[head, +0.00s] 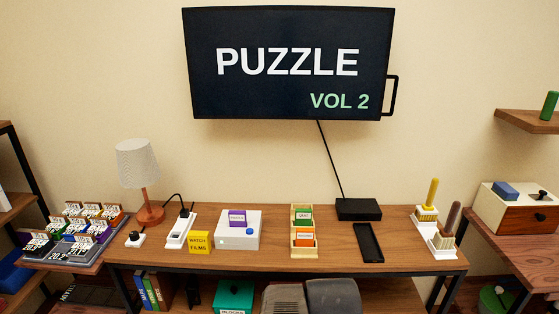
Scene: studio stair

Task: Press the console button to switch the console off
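The console (226,235) is a white box on the wooden table, left of the middle. It has a round blue button (250,231) on its right side and a small green light (221,240) at its front left. A purple cartridge with a white label (237,218) stands in its top. The wall screen (290,85) is lit and reads "PUZZLE VOL 2". My gripper is not seen in the head view.
A yellow "Watch films" sign (199,242) stands close left of the console, beside a white power strip (181,231). A wooden cartridge rack (304,250) stands to the right. Farther right are a black box (358,209) and a black remote-like slab (369,242).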

